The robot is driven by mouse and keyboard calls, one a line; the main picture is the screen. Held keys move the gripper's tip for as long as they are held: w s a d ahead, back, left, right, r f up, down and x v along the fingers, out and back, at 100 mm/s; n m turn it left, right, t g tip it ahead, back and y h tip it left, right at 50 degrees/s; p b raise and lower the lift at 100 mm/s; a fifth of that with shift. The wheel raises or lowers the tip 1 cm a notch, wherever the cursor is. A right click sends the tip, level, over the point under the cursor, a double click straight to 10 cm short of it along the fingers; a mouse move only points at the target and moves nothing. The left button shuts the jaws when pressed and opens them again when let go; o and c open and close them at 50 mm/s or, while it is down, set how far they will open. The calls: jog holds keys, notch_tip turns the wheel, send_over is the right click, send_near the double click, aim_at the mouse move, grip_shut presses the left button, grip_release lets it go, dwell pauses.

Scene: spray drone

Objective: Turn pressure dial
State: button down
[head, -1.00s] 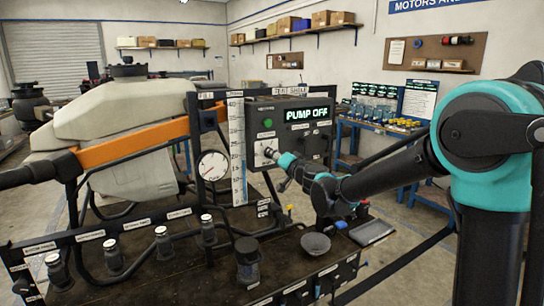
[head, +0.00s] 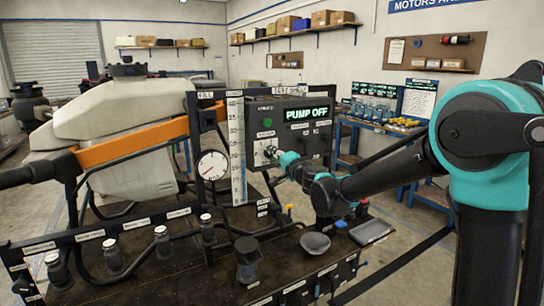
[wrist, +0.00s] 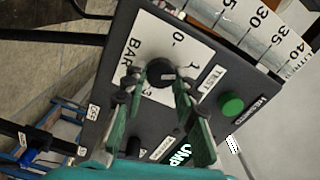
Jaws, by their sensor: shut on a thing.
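The pressure dial is a dark round knob (wrist: 160,72) on a white scale plate (wrist: 140,50) marked BAR, on the front of the dark control box (head: 314,140). In the wrist view my gripper (wrist: 158,80) has its fingers on both sides of the knob and is shut on it. In the head view my gripper (head: 276,155) reaches the plate from the right, and the knob is mostly hidden by it. The box display (head: 307,114) reads PUMP OFF. A green button (wrist: 231,104) sits beside the plate.
A round gauge (head: 212,165) and a tall level scale (head: 237,150) stand left of the box. A grey bowl (head: 315,243) and a black cup (head: 247,258) are on the bench below. The white tank (head: 130,130) fills the left.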

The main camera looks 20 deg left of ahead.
jog(key=c, duration=1.2)
grip_release()
jog(key=v, duration=1.2)
jog(key=s+d+f+n+g+h, duration=0.1)
jog(key=s+d+f+g+h, duration=0.1)
jog(key=s+d+f+h, duration=0.2)
jog(key=s+d+f+n+g+h, duration=0.2)
jog(key=s+d+f+h, duration=0.3)
jog(key=s+d+f, duration=0.4)
jog(key=s+d+f+n+g+h, duration=0.2)
jog(key=s+d+f, duration=0.5)
jog(key=d+f, duration=0.9)
jog(key=shift+s+d+f+g+h, duration=0.1)
jog(key=shift+d+g+h, duration=0.25)
jog(key=shift+d, duration=1.75)
jog(key=shift+s+d+f+g+h, duration=0.15)
jog(key=shift+d+h, duration=0.45)
jog(key=shift+d, duration=1.45)
jog(key=shift+s+d+f+g+h, duration=0.15)
jog(key=shift+d+h, duration=0.3)
jog(key=shift+d, duration=1.65)
